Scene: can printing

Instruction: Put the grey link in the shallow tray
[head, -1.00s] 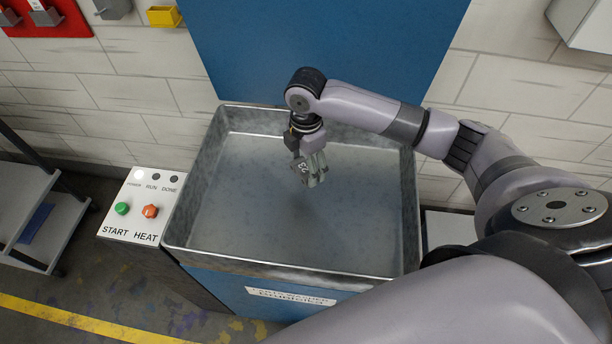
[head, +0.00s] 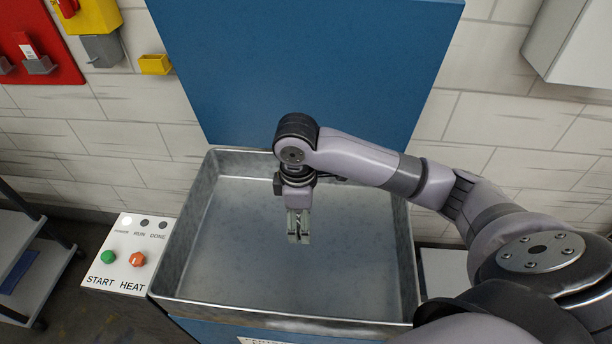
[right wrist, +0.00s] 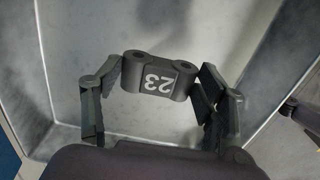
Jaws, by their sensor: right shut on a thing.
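My right gripper (head: 298,232) hangs pointing down over the shallow metal tray (head: 335,322). In the right wrist view, this gripper (right wrist: 158,85) is shut on the grey link (right wrist: 160,76), a short dark grey piece with two round ends and a white "23". One finger is at each end of the link. The tray's pale grey floor and walls show behind it. In the head view the link is small and hard to tell from the fingers. The tray looks empty. My left gripper is not in view.
A control panel (head: 124,256) with a green START button and an orange HEAT button is left of the tray. A blue upright panel (head: 310,70) stands behind it. A shelf cart (head: 18,240) is at far left. A yellow bin (head: 155,64) hangs on the wall.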

